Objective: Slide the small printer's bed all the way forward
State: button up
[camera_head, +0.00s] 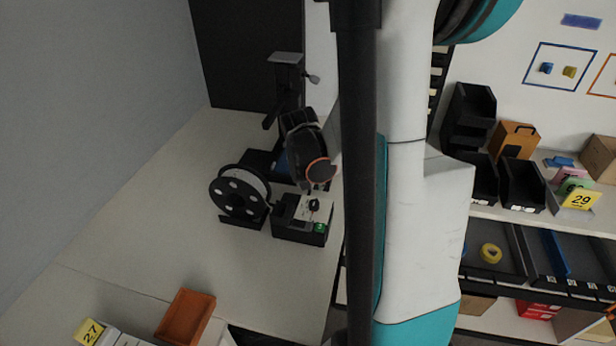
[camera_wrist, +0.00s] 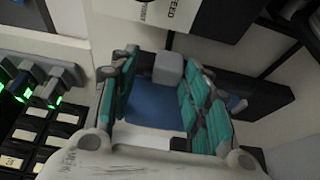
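The small printer (camera_head: 288,85) stands on the pale table in the head view, a dark upright frame on a dark base. Its blue bed (camera_head: 281,165) is mostly hidden behind my dark wrist. In the wrist view the blue bed (camera_wrist: 155,105) lies beyond and between my fingers. A light grey block (camera_wrist: 168,68) sits at its far edge, between the fingertips. My gripper (camera_wrist: 160,75) has its teal fingers spread, with a gap showing beside the block. I cannot tell whether a finger touches the block. The fingertips are unclear in the head view.
A filament spool (camera_head: 240,195) stands left of a control box (camera_head: 300,218) with a green button, close by my wrist. An orange tray (camera_head: 186,316) lies at the front of the table. Shelves with black bins (camera_head: 470,108) stand at right. The table's left part is clear.

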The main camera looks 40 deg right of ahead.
jog(key=shift+w+a, duration=0.1)
jog(key=v, duration=0.7)
jog(key=shift+r, duration=0.2)
jog(key=shift+a, duration=0.1)
dwell(0.6)
